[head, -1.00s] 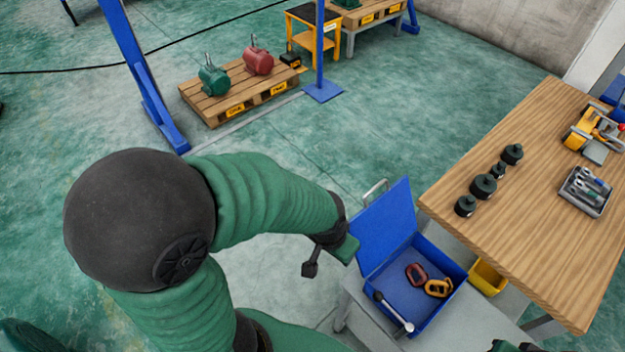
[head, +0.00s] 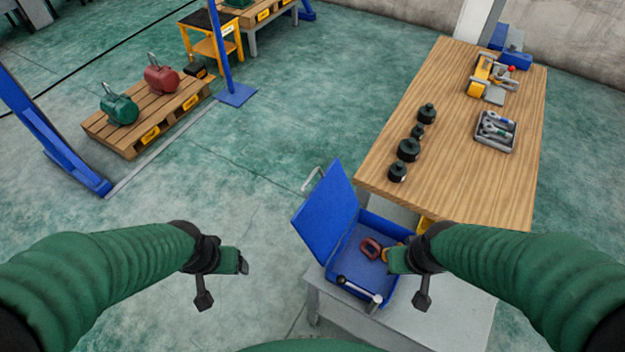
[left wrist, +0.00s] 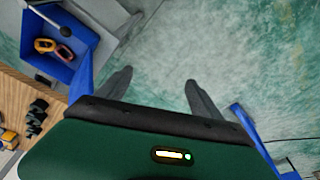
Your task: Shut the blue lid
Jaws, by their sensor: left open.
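The blue lid (head: 324,213) stands raised at the left side of the blue box (head: 345,289), tilted back, with a metal handle (head: 313,179) on its far edge.
The box rests on a grey stand (head: 455,310). A wooden table (head: 455,185) behind it carries several dark weights (head: 409,150), a grey tool tray (head: 495,131) and a yellow device (head: 482,75). A pallet (head: 150,118) lies at the far left. The floor between is clear.

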